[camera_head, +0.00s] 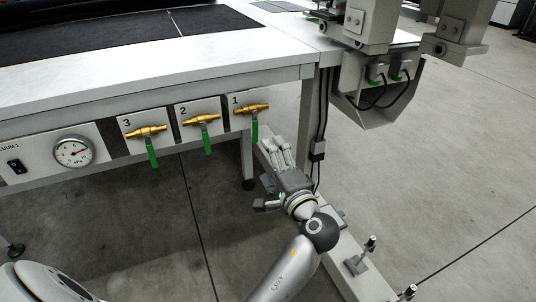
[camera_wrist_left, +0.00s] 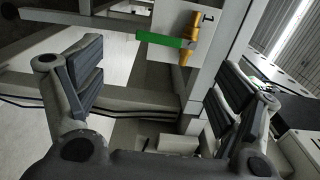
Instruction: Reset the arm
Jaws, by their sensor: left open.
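My left arm reaches in from the bottom of the head view. My left gripper (camera_head: 279,148) is open and empty, just below and right of valve 1 (camera_head: 252,109) on the table's front. In the left wrist view, its two dark-padded fingers stand wide apart with my left gripper (camera_wrist_left: 160,90) holding nothing. Valve 1, brass with a green handle (camera_wrist_left: 160,40), shows beyond the fingers and apart from them. In the head view its green handle hangs down. My right gripper is not in view.
Valve 2 (camera_head: 203,119) and valve 3 (camera_head: 146,132) also have green handles pointing down. A pressure gauge (camera_head: 73,151) and a black switch (camera_head: 15,167) sit to the left. A floor rail (camera_head: 340,255) runs beside my arm. Grey floor (camera_head: 440,190) is open at right.

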